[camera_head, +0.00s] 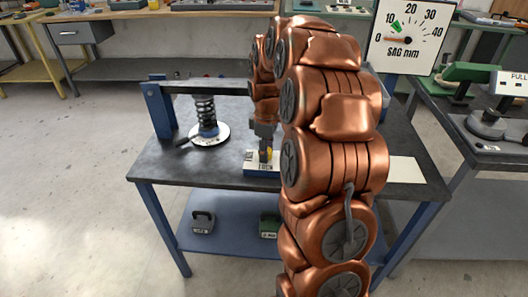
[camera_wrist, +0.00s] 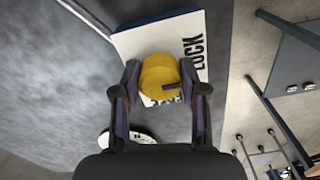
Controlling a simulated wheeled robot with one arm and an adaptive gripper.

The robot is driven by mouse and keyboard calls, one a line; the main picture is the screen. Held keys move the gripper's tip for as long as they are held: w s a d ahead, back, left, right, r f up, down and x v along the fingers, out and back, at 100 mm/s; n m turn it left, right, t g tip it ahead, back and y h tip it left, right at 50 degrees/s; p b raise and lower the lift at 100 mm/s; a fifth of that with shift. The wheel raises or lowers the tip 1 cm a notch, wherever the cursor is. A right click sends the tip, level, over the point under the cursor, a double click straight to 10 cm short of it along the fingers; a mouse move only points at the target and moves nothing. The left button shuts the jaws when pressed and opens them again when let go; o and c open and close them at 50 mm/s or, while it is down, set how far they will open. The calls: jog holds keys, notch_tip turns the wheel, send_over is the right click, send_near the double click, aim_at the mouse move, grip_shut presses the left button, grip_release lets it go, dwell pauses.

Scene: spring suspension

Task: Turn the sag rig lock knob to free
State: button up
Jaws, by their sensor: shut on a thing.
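The lock knob is a yellow round knob (camera_wrist: 159,73) with a dark pointer bar, standing on a white plate (camera_wrist: 128,45) marked LOCK. In the wrist view my gripper (camera_wrist: 160,80) has one finger on each side of the knob and is shut on it. The pointer bar points to the right and slightly down, toward the LOCK lettering; a second label beneath the knob is partly hidden. In the head view my gripper (camera_head: 264,140) is above the plate with its blue base (camera_head: 262,175), and the knob is mostly hidden. The rig's blue frame (camera_head: 158,110) holds a dark spring (camera_head: 205,108) over a round white disc (camera_head: 210,135).
The rig stands on a dark table (camera_head: 180,168) with a blue lower shelf (camera_head: 205,240) carrying small weights (camera_head: 203,222). A SAG mm dial (camera_head: 410,38) stands behind right, its needle low. Another bench (camera_head: 455,130) is at the right. Open floor lies left.

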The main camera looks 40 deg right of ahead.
jog(key=shift+a+f, duration=0.1)
jog(key=m+b, duration=0.1)
jog(key=m, duration=0.3)
jog(key=shift+b, duration=0.3)
jog(key=m+b, duration=0.1)
jog(key=m, duration=0.3)
jog(key=shift+m, duration=0.3)
jog(key=m, duration=0.4)
jog(key=shift+s+a+m+b, duration=0.1)
jog(key=shift+m+b, duration=0.2)
jog(key=shift+b, duration=0.05)
jog(key=shift+a+m, duration=0.1)
jog(key=shift+m, duration=2.2)
jog(key=o, duration=1.1)
jog(key=shift+o, duration=0.2)
